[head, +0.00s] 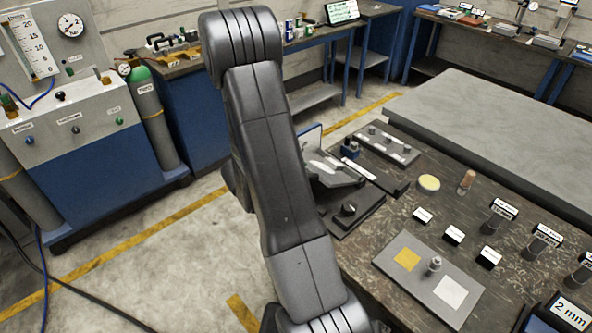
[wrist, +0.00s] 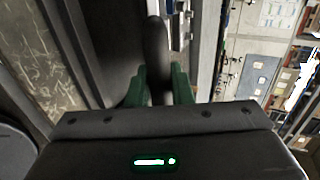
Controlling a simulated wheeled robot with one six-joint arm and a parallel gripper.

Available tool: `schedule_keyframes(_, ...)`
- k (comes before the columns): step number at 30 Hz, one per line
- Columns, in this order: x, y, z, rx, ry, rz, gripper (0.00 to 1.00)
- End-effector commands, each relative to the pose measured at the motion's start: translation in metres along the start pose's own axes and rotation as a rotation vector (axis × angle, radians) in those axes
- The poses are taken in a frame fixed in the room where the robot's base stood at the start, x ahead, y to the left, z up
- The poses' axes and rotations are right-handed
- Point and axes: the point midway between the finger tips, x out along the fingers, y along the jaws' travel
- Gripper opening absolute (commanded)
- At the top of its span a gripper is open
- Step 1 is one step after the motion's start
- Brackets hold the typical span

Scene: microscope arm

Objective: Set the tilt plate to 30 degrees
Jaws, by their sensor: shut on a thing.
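A grey plate (head: 338,173) with a light face, which looks like the tilt plate, stands on a dark base (head: 362,212) at the table's left edge, partly hidden behind my arm. A black knob (head: 348,209) sits on that base. The plate's angle cannot be read. In the wrist view my gripper (wrist: 158,86) has its green fingers shut on a dark rounded handle (wrist: 156,45). Its link to the plate is not clear. My gripper is hidden behind my arm in the head view.
Right of the plate, the dark table holds a grey panel with yellow and white squares (head: 452,292), several small label blocks (head: 453,234), a cork-coloured peg (head: 467,181) and a yellow disc (head: 429,182). A strip with several knobs (head: 404,154) lies behind.

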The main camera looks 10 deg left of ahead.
Motion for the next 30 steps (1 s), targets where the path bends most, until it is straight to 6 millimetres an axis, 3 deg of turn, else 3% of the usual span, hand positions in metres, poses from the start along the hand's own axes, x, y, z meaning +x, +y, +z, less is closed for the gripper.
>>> schedule_keyframes(7, 0.000, -0.002, 0.001, 0.002, 0.000, -0.004, 0.00)
schedule_keyframes(8, 0.000, -0.002, 0.001, 0.002, 0.000, -0.004, 0.24)
schedule_keyframes(10, 0.000, -0.002, 0.001, 0.002, 0.000, -0.004, 0.37)
schedule_keyframes(11, 0.000, -0.002, 0.000, 0.002, 0.000, -0.003, 0.40)
schedule_keyframes(22, -0.005, 0.000, 0.001, 0.001, -0.001, -0.002, 0.40)
schedule_keyframes(30, -0.043, 0.000, 0.002, 0.000, -0.006, -0.002, 0.40)
